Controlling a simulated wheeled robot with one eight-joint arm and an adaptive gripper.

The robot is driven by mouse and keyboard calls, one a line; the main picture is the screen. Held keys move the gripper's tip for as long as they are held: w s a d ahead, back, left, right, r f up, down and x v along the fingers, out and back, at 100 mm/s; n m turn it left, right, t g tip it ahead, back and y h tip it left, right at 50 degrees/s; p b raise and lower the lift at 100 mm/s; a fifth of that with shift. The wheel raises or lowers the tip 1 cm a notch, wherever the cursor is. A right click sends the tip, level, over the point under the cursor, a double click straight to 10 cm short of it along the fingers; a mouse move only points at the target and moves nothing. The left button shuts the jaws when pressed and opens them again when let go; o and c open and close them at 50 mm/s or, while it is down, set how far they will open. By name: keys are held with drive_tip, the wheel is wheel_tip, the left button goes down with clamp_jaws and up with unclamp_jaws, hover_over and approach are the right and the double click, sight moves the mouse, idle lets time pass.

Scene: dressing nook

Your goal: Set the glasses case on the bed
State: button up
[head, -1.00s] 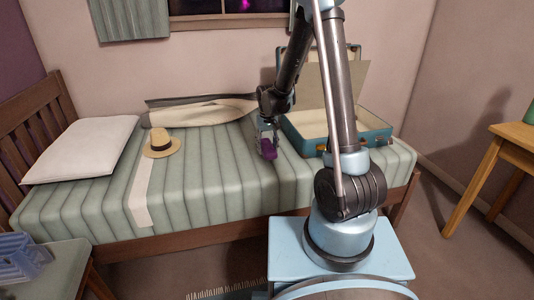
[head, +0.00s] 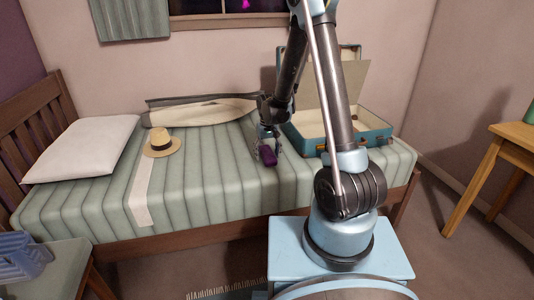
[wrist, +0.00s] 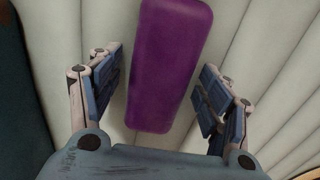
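The glasses case is a purple rounded block. In the head view the glasses case (head: 267,156) is on the striped bed (head: 205,190), left of the open suitcase. In the wrist view the glasses case (wrist: 168,65) lies between my gripper's fingers, with a gap on each side. My gripper (head: 268,144) is just above the bed around the case, and in the wrist view its fingers (wrist: 160,92) are spread apart and not touching the case. The case appears to rest on the bed cover.
An open teal suitcase (head: 375,135) stands on the bed just right of my gripper. A straw hat (head: 161,144), a pillow (head: 85,149) and a dark-edged garment bag (head: 200,112) are also on the bed. The front middle of the bed is clear.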

sight(268, 152)
drive_tip(key=shift+r, duration=0.1)
wheel_tip(268, 152, up, 12)
drive_tip(key=s+d+r, duration=0.6)
drive_tip(key=s+d, duration=0.1)
drive_tip(key=d, duration=0.1)
drive_tip(key=s+d+f+m+t, duration=0.1)
drive_tip(key=s+d, duration=0.5)
drive_tip(key=s, duration=0.6)
drive_tip(key=s+d+f+m+t, duration=0.1)
drive_tip(key=s+d+m, duration=0.1)
drive_tip(key=s+d, duration=0.5)
drive_tip(key=s, duration=0.6)
drive_tip(key=shift+d+f, duration=0.15)
drive_tip(key=shift+f, duration=0.2)
drive_tip(key=shift+w, duration=0.1)
